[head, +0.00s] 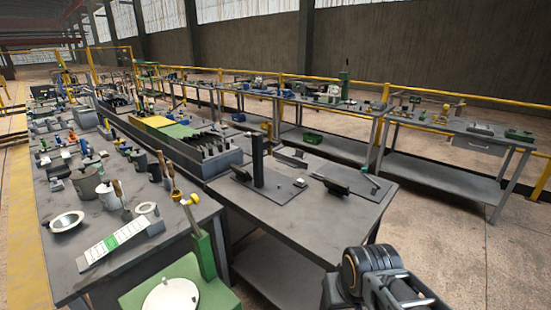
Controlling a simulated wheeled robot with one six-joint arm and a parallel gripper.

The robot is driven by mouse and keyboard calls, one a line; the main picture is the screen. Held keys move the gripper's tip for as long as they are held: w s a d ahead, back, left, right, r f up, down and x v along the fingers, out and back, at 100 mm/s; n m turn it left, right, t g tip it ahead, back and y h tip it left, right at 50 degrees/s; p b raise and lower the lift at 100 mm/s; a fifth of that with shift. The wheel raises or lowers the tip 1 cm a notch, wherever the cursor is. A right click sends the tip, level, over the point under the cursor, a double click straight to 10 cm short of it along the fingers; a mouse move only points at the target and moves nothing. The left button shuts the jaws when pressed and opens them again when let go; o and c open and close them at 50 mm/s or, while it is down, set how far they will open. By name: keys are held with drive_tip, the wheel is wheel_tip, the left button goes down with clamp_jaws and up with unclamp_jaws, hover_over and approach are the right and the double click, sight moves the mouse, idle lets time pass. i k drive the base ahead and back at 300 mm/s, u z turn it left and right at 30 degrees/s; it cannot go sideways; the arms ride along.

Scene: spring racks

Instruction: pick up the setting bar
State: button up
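I cannot tell for certain which piece is the setting bar. On the near end of the grey bench (378,205), a dark upright post (258,162) stands on a flat dark plate (262,199). To the right of the post, a short dark bar-like piece (337,187) lies on or just above another thin plate. A further dark flat piece (290,157) lies behind it. Part of my arm shows at the lower right, in front of the bench's near corner. No gripper fingertips can be made out in the head view.
A rack of dark strips (212,146) stands behind the post. The left bench (130,268) is crowded with mugs, a bowl (67,222) and tools. A green stand (205,255) is close in front. Bare floor (455,240) lies to the right, before more benches.

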sight(285, 160)
drive_tip(key=z, duration=1.55)
drive_tip(key=i, duration=5.1)
drive_tip(key=u, duration=2.5)
drive_tip(key=i, duration=1.35)
drive_tip(key=u, duration=0.05)
